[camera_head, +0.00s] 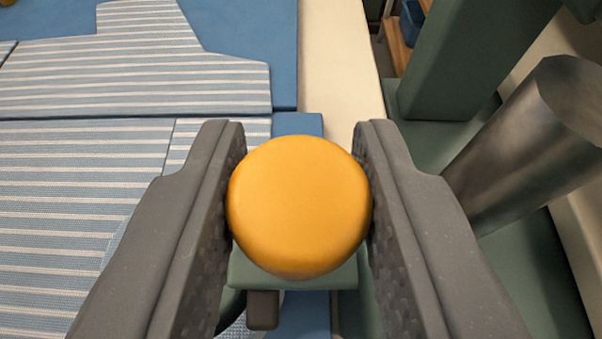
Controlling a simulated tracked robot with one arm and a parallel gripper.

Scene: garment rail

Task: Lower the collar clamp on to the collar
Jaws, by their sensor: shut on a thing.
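My gripper (300,200) is shut on a round orange knob (298,205), with one dark textured finger against each side. Below the knob, a green block (290,272) shows in part, with a small dark brown piece (263,309) at its front. These look like parts of the collar clamp, but the knob hides most of what lies under it. To the left lies a light blue garment (90,200) with white stripes. I cannot make out which part of it is the collar, or whether the clamp touches it.
A thick grey metal cylinder (530,140) stands close on the right, beside a green upright (465,55). A blue board (245,30) lies under the striped cloth at the back. A cream surface (338,65) runs between the board and the green upright.

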